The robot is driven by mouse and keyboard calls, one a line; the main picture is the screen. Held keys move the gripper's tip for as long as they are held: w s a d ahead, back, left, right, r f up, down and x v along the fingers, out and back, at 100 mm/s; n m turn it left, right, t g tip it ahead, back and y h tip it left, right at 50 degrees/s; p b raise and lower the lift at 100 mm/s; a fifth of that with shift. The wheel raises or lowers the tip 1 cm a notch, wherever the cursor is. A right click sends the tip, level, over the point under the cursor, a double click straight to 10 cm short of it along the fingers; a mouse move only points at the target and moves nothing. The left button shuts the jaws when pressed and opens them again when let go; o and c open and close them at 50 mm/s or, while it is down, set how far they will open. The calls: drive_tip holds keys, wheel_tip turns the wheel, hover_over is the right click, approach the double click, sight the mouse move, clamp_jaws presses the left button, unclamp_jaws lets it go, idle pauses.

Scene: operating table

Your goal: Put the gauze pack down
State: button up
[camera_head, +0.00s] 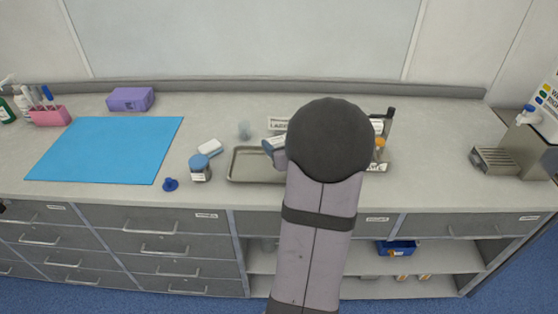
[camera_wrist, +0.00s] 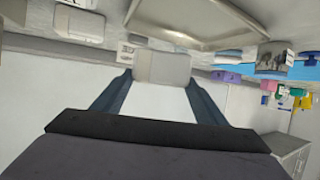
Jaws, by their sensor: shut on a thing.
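My gripper (camera_wrist: 160,88) is shut on a pale, flat, block-like gauze pack (camera_wrist: 162,66), which spans its two dark blue fingers in the wrist view. In the head view my arm's dark round joint hides most of the gripper. Only a bluish tip of my gripper (camera_head: 273,144) shows at its left, over the upper right part of the metal tray (camera_head: 238,179). I cannot tell the gap between the held pack and the tray. The tray also shows in the wrist view (camera_wrist: 178,37).
A white-and-blue block (camera_head: 210,147), a blue-lidded jar (camera_head: 200,170) and a small blue piece (camera_head: 170,185) are left of the tray. A blue mat (camera_head: 108,150) lies further left, a purple box (camera_head: 130,99) behind it. Counter is free to the right, before the metal dispenser (camera_head: 525,150).

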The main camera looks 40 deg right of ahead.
drive_tip(key=shift+f, duration=3)
drive_tip(key=shift+f, duration=0.15)
drive_tip(key=o, duration=1.1)
drive_tip(key=shift+c, duration=0.2)
drive_tip(key=shift+r, duration=0.2)
drive_tip(key=p+v, duration=0.7)
drive_tip(key=v, duration=0.3)
drive_tip(key=shift+r, duration=0.2)
